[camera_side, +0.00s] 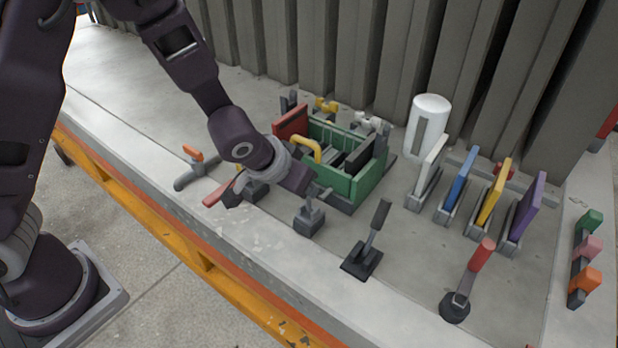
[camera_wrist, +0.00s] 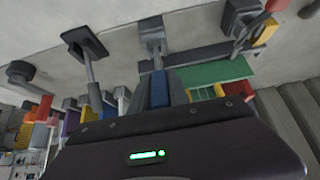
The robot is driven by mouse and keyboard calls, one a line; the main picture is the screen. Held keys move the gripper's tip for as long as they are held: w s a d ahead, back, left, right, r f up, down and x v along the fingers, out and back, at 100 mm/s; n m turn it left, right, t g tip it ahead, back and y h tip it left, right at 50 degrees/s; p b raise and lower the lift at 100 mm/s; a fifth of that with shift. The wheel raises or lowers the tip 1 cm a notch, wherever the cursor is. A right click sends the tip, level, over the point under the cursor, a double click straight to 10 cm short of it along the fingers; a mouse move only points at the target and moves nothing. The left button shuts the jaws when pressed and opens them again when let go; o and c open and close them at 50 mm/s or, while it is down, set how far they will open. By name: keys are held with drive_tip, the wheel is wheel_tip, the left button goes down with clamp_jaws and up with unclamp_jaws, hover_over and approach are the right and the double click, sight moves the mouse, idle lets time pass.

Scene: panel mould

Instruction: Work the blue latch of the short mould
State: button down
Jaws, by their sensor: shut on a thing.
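The green-walled mould (camera_side: 368,182) stands on the grey bench, with dark panels inside it. My gripper (camera_side: 303,182) is at its near left corner, just above a small grey latch base (camera_side: 309,221). In the wrist view, the same grey base (camera_wrist: 152,36) carries a blue latch handle (camera_wrist: 160,90) that reaches down into my gripper. My gripper is shut on this blue handle. The side view hides the blue part behind my gripper. The green mould wall (camera_wrist: 215,73) shows beside it in the wrist view.
A black lever (camera_side: 378,220) and a red-handled lever (camera_side: 482,255) stand to the right. A red handle (camera_side: 217,194) is close on the left. White, blue, yellow and purple panels (camera_side: 525,208) stand in racks. A white cylinder (camera_side: 428,125) stands behind.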

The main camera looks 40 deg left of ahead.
drive_tip(key=shift+s+f+t, duration=0.2)
drive_tip(key=shift+s+t, duration=0.25)
drive_tip(key=shift+t, duration=0.15)
drive_tip(key=shift+s+f+t, duration=0.15)
drive_tip(key=shift+s+t, duration=0.3)
drive_tip(key=shift+t, duration=0.15)
drive_tip(key=c, duration=1.2)
unclamp_jaws()
drive_tip(key=shift+c, duration=0.2)
